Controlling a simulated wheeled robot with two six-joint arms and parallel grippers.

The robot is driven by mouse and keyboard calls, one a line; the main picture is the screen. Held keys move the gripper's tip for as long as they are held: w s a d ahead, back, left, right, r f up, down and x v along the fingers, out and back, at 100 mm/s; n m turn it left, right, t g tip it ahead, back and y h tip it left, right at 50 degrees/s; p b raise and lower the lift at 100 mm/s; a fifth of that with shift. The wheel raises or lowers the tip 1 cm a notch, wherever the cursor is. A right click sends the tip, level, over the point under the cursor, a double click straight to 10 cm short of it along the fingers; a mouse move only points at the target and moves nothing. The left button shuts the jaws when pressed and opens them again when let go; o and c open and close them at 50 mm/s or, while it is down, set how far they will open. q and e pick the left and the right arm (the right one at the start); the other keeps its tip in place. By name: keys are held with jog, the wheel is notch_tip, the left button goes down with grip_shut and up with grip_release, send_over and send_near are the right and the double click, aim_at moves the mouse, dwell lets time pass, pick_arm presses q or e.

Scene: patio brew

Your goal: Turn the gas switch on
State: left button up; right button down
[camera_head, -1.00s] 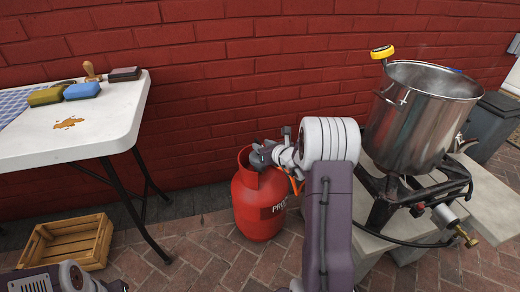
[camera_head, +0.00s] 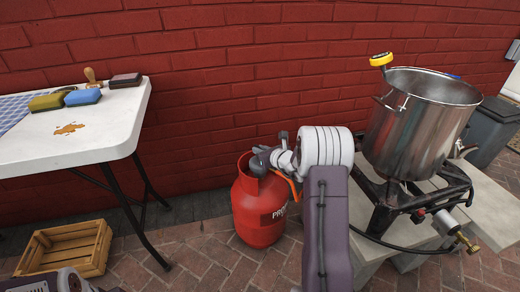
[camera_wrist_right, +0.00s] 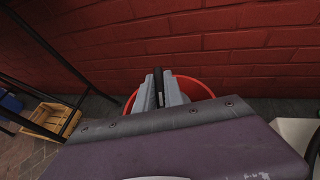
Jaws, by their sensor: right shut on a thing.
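A red gas cylinder (camera_head: 258,207) stands on the brick paving against the wall, with an orange hose (camera_head: 292,187) at its top. My right gripper (camera_head: 262,161) is at the top of the cylinder, inside its collar. In the right wrist view, its fingers (camera_wrist_right: 158,88) are close together around a thin dark part, over the red rim (camera_wrist_right: 197,88). The gas switch itself is mostly hidden by the gripper. I cannot tell which way it is turned. Part of my left arm shows at the bottom left edge of the head view, but its fingertips do not.
A steel pot (camera_head: 418,125) with a yellow-topped thermometer (camera_head: 381,60) stands on a black burner (camera_head: 400,205) to the right. A white table (camera_head: 110,130) with sponges (camera_head: 83,96) is at the left. A wooden crate (camera_head: 65,248) lies below it. A red brick wall (camera_head: 220,70) closes the back.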

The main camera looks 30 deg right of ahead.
jog(key=n+y+p, duration=0.2)
jog(key=p, duration=0.1)
jog(key=n+y+p, duration=0.1)
jog(key=p, duration=0.1)
jog(key=shift+r+g+y, duration=0.25)
jog(key=shift+g+y, duration=0.15)
jog(key=shift+f+n+g+y+p, duration=0.2)
jog(key=shift+n+g+y+p, duration=0.3)
jog(key=shift+n+y+p, duration=0.65)
jog(key=c, duration=1.4)
grip_release()
jog(key=shift+c, duration=0.2)
jog(key=p+v, duration=0.4)
jog(key=v, duration=0.5)
